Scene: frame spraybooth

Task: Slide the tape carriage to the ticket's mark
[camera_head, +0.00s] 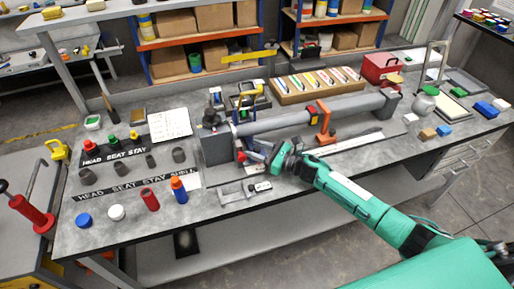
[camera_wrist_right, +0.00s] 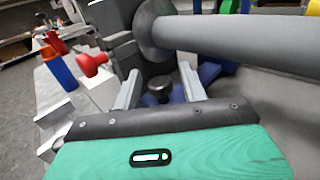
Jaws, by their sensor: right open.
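My right gripper (camera_head: 276,157) is low in front of the left part of a long grey tube (camera_head: 270,124). In the right wrist view its two fingers (camera_wrist_right: 159,90) are apart, with a dark round knob (camera_wrist_right: 158,88) between or just beyond them. A blue part (camera_wrist_right: 215,72) shows behind the knob. I cannot tell whether the knob belongs to the tape carriage. An orange upright piece (camera_head: 325,124) stands at the tube, right of my gripper. A white printed sheet (camera_head: 170,124), possibly the ticket, lies left of the tube; its mark is unreadable. My left gripper is out of view.
A grey end block (camera_head: 215,147) holds the tube's left end. A long pale strip (camera_head: 346,143) lies in front of the tube. Coloured bottles and caps crowd the bench's left side. A wooden tray (camera_head: 290,94) stands behind the tube.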

